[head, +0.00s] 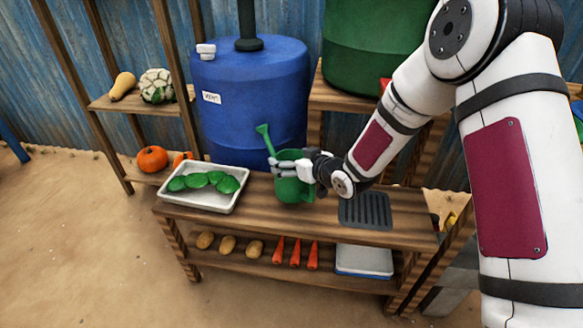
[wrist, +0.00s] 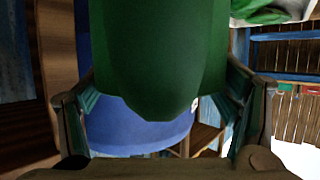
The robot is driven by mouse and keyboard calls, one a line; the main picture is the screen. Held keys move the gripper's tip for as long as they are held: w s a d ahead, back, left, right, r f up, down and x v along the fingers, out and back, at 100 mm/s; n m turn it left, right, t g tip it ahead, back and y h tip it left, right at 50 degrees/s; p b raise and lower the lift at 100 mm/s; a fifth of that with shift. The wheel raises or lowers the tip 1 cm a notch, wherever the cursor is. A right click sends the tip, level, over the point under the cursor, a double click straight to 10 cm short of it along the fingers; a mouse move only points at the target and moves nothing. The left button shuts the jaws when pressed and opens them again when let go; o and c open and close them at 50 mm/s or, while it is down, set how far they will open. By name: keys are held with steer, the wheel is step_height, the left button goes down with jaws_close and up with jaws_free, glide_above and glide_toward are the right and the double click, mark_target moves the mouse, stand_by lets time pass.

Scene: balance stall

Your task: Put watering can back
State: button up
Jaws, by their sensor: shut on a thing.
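The green watering can (head: 295,188) is over the middle of the wooden bench, its spout pointing up and to the left. My gripper (head: 292,168) is shut on the can's upper part from the right. In the wrist view the green can (wrist: 150,50) fills the upper middle, between the two fingers of my gripper (wrist: 155,110). Whether the can's base touches the bench top is hard to tell. A dark ribbed mat (head: 366,211) lies on the bench to the right of the can, with nothing on it.
A white tray (head: 236,203) with green leafy pieces is on the bench left of the can. A blue barrel (head: 250,95) stands behind. Potatoes (head: 228,244), carrots (head: 296,252) and a white-and-blue box (head: 364,262) sit on the lower shelf. A green barrel (head: 365,50) is at the back right.

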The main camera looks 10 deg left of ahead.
steer(key=shift+f, duration=1)
steer(key=shift+f+b, duration=0.15)
steer(key=shift+b, duration=0.25)
steer(key=o, duration=1.9)
steer(key=p+v, duration=0.3)
steer(key=v, duration=0.9)
steer(key=shift+d, duration=0.1)
